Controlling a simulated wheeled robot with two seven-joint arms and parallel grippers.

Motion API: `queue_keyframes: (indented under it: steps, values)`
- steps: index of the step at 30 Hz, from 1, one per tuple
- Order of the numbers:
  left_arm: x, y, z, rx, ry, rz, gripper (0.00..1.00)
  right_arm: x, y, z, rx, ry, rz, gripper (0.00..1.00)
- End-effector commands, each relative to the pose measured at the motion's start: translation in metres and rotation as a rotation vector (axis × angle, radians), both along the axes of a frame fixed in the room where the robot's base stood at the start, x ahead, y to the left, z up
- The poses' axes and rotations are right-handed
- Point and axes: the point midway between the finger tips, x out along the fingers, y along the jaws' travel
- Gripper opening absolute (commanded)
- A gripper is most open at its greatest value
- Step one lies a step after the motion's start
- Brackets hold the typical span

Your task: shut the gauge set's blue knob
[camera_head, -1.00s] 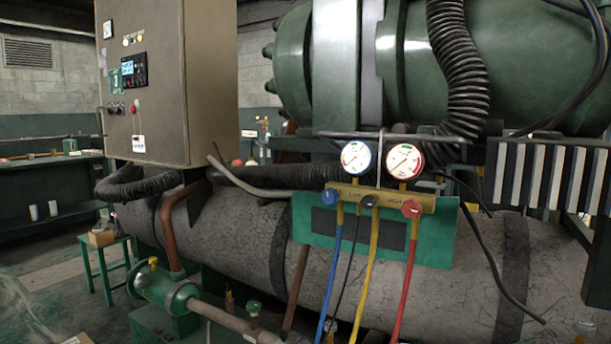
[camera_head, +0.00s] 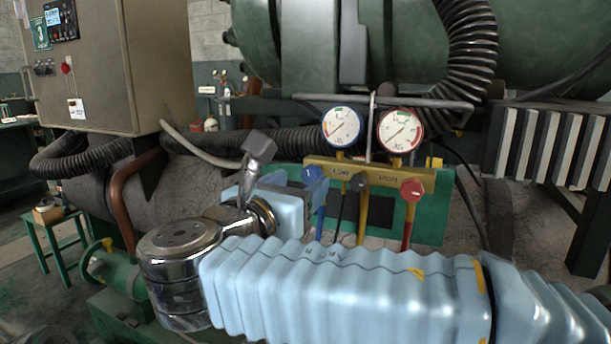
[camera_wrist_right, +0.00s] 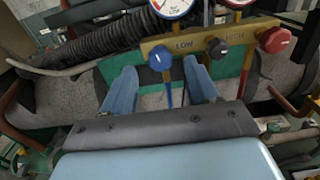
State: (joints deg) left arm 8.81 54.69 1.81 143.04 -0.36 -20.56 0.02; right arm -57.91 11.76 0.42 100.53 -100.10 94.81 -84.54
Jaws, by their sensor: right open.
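The gauge set's blue knob (camera_head: 312,172) is at the left end of the brass manifold (camera_head: 345,174), under the blue-rimmed gauge (camera_head: 341,126). The blue knob also shows in the wrist view (camera_wrist_right: 160,58). My right gripper (camera_head: 296,184) is open and empty, close to the knob. In the wrist view, its two fingers (camera_wrist_right: 162,82) point towards the knob, one on each side, with the knob seen between and just beyond the tips. I see no contact. The knob's stem is partly hidden by a finger in the head view. My left gripper is not in view.
A dark middle knob (camera_head: 358,182) and a red knob (camera_head: 412,190) sit to the right on the manifold. The blue, black, yellow and red hoses hang below. A green plate (camera_head: 429,222) is behind. A grey control cabinet (camera_head: 110,70) stands at the left.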

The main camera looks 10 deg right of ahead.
Motion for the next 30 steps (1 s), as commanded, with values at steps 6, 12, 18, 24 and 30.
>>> queue_keyframes:
  steps: [6,12,18,24,30]
  values:
    - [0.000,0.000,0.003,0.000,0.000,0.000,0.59,0.025,-0.017,0.000,0.000,0.000,-0.002,0.59]
    - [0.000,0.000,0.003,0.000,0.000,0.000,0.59,0.030,-0.020,0.000,0.000,0.000,0.001,0.59]
    - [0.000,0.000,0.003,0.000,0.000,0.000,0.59,0.030,-0.020,0.000,0.000,0.000,0.001,0.54]
    - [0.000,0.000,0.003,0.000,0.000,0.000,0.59,0.030,-0.020,0.000,0.000,0.000,0.001,0.23]
    - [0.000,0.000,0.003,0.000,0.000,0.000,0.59,0.030,-0.020,0.000,0.000,0.000,0.001,0.03]
